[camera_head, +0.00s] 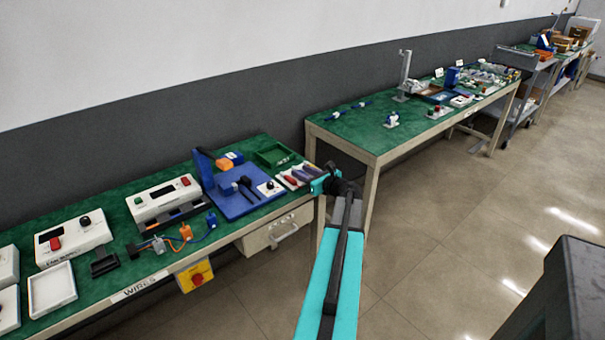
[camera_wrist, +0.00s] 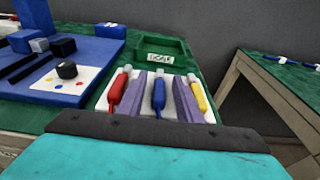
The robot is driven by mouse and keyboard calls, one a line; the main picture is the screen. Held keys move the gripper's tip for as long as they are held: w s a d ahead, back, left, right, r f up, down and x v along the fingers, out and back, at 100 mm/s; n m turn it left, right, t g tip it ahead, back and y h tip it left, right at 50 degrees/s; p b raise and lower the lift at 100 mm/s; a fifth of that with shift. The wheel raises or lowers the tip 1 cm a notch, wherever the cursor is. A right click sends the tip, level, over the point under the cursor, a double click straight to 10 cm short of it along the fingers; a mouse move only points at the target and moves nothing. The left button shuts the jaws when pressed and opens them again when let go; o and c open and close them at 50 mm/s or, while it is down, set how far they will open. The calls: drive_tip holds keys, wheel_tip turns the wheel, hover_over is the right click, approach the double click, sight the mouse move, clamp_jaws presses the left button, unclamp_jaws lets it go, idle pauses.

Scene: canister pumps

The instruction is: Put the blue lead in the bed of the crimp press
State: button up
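A white tray (camera_wrist: 118,105) with purple dividers holds a red lead (camera_wrist: 118,90), the blue lead (camera_wrist: 158,94) in the middle slot and a yellow lead (camera_wrist: 199,97). Each lead has a pale metal end pointing away from me. The blue crimp press (camera_head: 236,201) stands left of the tray, with a tall blue column and dark parts on its base; its base also shows in the wrist view (camera_wrist: 72,92). My gripper (camera_head: 328,181) is at the tray's near right side. Its teal and dark edge fills the bottom of the wrist view; the finger gap is not clear.
A green bin (camera_wrist: 158,46) with a label sits behind the tray. White control boxes (camera_head: 166,200) stand left of the press. An orange and blue item (camera_head: 228,161) lies behind it. A second green bench (camera_head: 352,128) stands right, across a gap.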

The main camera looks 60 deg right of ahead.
idle(0.4)
drive_tip(key=b+v, duration=0.2)
drive_tip(key=v, duration=1.1)
drive_tip(key=shift+s+a+r, duration=0.15)
drive_tip(key=shift+s+r, duration=0.15)
drive_tip(key=shift+r, duration=0.1)
